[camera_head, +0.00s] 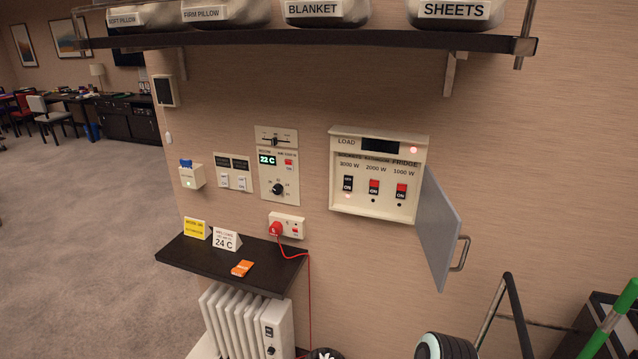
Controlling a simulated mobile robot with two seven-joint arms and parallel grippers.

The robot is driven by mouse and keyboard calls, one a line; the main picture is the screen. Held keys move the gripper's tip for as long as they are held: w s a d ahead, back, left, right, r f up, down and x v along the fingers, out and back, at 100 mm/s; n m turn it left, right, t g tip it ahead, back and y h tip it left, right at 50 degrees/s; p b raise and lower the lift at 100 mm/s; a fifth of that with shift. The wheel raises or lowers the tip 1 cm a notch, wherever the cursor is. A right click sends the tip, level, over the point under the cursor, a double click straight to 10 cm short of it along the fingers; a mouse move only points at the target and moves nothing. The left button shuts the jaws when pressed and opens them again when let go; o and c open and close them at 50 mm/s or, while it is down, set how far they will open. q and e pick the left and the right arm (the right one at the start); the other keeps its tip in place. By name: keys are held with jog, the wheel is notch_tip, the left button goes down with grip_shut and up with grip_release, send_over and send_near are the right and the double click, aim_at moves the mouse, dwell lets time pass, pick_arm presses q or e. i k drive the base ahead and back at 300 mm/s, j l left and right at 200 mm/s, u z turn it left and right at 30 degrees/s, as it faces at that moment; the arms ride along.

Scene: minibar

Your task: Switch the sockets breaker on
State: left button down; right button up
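The breaker box (335,200) is on the wall right of centre. Its grey door (440,230) stands open to the right. It holds three rocker breakers in a row. The load display (380,146) is dark, beside a lit red lamp. Neither gripper is in view.
A shelf (300,40) with labelled bedding overhangs the box. A thermostat panel (277,165) and a wall socket (287,225) with a red plug are to the left. A dark ledge (190,256) is above a white radiator (245,320). A dark frame and green pole (610,320) stand lower right.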

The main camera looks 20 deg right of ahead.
aim_at(348, 179)
jog(key=i+l, duration=0.15)
jog(key=i, duration=0.25)
jog(key=i+l, duration=0.2)
jog(key=i, duration=0.2)
jog(key=i+l+u, duration=0.1)
jog(key=i, duration=0.3)
jog(key=i+l, duration=0.2)
jog(key=l, duration=0.1)
